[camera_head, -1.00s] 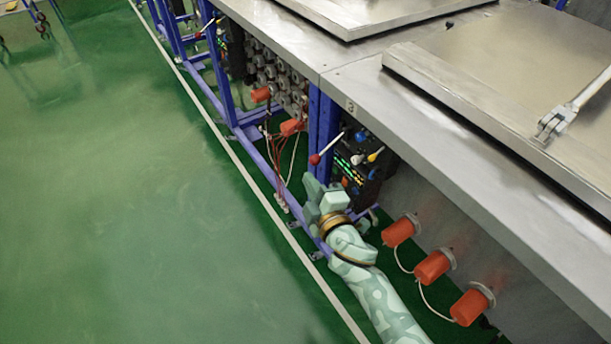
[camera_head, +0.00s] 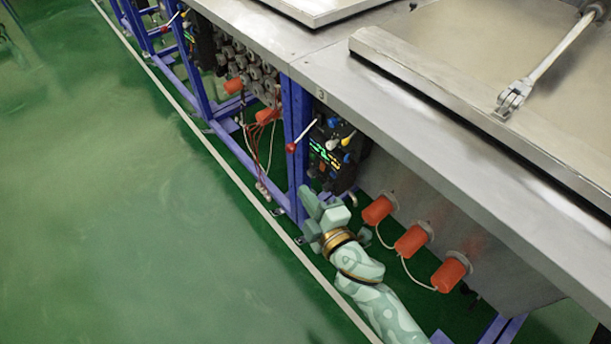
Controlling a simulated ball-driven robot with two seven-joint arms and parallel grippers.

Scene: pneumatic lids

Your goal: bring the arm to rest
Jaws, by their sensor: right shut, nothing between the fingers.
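My right arm (camera_head: 375,295) comes in from the bottom of the head view, pale green with a gold band at the wrist. My right gripper (camera_head: 308,194) is shut and empty. It is low in front of the blue frame, just below the black control panel (camera_head: 330,155) in the picture. I cannot tell whether it touches anything. My left gripper is out of the frame.
A lever with a red knob (camera_head: 291,148) sticks out from the panel. Several orange plugs (camera_head: 411,240) line the steel side. The metal counter (camera_head: 440,140) carries closed lids, one with a rod (camera_head: 550,60). Green floor (camera_head: 110,210) lies clear at left.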

